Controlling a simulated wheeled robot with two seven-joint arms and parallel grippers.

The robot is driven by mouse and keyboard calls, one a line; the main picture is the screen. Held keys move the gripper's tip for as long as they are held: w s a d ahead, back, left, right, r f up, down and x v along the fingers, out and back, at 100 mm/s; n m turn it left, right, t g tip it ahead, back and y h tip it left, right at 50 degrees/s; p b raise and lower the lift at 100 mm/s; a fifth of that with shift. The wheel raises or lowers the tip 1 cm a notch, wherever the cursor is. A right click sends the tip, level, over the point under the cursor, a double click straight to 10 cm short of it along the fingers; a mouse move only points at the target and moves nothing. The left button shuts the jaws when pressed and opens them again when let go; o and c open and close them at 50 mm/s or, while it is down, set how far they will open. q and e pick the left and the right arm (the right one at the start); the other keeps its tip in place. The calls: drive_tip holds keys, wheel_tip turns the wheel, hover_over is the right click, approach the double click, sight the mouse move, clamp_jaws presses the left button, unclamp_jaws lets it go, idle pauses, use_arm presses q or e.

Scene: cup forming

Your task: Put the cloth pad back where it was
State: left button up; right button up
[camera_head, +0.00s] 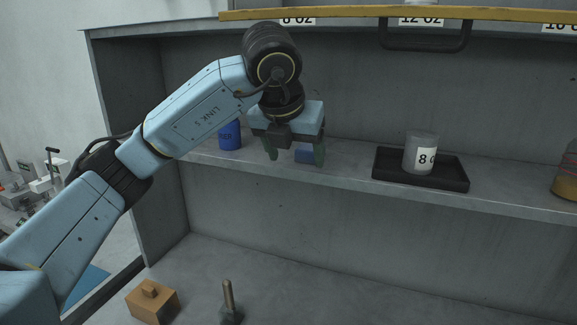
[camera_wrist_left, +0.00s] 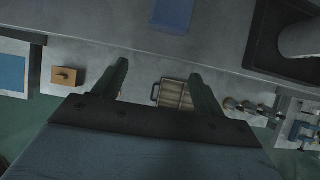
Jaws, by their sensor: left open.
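A flat blue pad (camera_head: 306,156), which looks like the cloth pad, lies on the grey shelf (camera_head: 345,178) near its front edge. In the head view it shows between and behind the fingers of my left gripper (camera_head: 295,156), which partly hide it. In the left wrist view the pad (camera_wrist_left: 172,14) lies at the top edge of the picture, partly cut off, beyond the open fingers (camera_wrist_left: 159,72). My left gripper is open and empty, pointing down and apart from the pad. My right gripper is in neither view.
A blue can (camera_head: 230,135) stands left of my gripper on the shelf. A black tray (camera_head: 455,183) holds a grey cup (camera_head: 421,141) to the right. A yellow-edged board with a handle (camera_head: 425,48) hangs above. A wooden block (camera_head: 152,305) lies below.

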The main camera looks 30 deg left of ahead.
use_arm(q)
drive_tip(key=shift+s+d+b, duration=0.15)
drive_tip(key=shift+s+d, duration=0.05)
drive_tip(key=shift+s, duration=0.6)
drive_tip(key=shift+s+d+b, duration=0.15)
drive_tip(key=shift+s, duration=0.65)
